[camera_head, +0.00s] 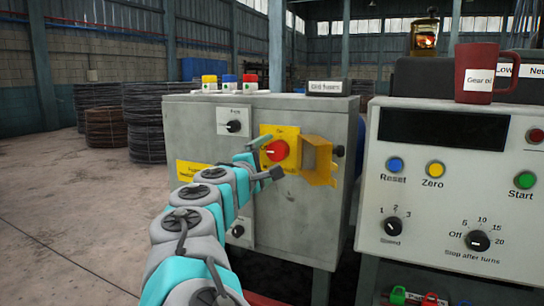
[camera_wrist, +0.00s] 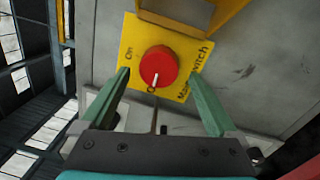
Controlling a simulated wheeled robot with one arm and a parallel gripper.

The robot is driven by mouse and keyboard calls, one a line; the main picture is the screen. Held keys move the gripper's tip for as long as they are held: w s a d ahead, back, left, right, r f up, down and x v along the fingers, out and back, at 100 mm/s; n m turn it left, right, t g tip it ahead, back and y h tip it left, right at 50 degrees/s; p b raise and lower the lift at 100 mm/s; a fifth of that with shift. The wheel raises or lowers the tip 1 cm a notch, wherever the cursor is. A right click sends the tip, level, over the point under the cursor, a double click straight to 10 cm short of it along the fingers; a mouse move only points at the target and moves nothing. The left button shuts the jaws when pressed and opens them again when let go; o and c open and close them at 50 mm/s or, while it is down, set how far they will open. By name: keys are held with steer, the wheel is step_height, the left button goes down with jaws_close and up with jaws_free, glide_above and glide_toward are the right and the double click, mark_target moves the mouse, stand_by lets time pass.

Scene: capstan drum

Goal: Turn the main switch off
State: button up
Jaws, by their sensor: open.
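The main switch is a round red knob (camera_head: 277,150) on a yellow plate (camera_head: 290,133) on the grey cabinet's front. In the wrist view the knob (camera_wrist: 158,66) has a white mark pointing down, toward a label starting with "O" that is partly hidden. "On" is printed to the left and "Main switch" to the right. My gripper (camera_wrist: 158,76) is open, with one green finger on each side of the knob; I cannot tell whether they touch it. It also shows in the head view (camera_head: 268,158). A yellow cover (camera_head: 318,160) stands swung open right of the knob.
The grey cabinet (camera_head: 185,140) carries a second knob (camera_head: 234,126) and several coloured buttons on top. A white control panel (camera_head: 450,190) with a red mug (camera_head: 486,75) above it stands at the right. Wire coils (camera_head: 105,127) lie on the floor behind left.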

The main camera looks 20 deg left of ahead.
steer(key=s, duration=0.6)
steer(key=shift+a+f, duration=0.15)
steer(key=shift+a, duration=0.1)
